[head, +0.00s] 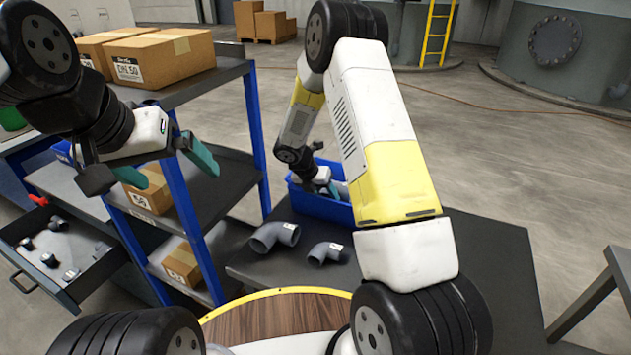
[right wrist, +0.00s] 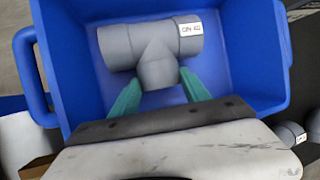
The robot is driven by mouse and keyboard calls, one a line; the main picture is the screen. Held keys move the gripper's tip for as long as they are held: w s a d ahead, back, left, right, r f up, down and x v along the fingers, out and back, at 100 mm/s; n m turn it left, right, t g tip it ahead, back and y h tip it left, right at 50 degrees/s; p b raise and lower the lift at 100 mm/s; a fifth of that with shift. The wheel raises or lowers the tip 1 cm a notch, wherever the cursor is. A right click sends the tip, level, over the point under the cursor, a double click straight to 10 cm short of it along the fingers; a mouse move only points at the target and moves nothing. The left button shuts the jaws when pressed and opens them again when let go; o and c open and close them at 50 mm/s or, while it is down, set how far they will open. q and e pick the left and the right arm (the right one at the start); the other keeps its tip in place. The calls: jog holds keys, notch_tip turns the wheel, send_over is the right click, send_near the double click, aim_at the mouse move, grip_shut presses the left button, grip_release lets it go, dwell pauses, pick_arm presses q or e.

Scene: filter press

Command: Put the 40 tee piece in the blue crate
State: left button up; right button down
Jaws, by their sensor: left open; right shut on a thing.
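The grey tee piece (right wrist: 152,52) has a white label that seems to read DN 40. My right gripper (right wrist: 160,92) is shut on its stem. The tee is within the outline of the blue crate (right wrist: 240,82); I cannot tell whether it touches the crate's floor. In the head view the blue crate (head: 318,207) stands on the dark table, with my right gripper (head: 331,189) reaching into it and partly hidden by the rim. My left gripper (head: 178,176) is open and empty, in front of the shelf rack.
Two grey elbow pipes, a larger one (head: 274,236) and a smaller one (head: 325,252), lie on the dark table (head: 490,270) near the crate. A shelf rack with cardboard boxes (head: 160,58) and an open drawer (head: 100,262) with small fittings are at left.

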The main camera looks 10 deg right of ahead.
jog(key=c, duration=0.5)
grip_release()
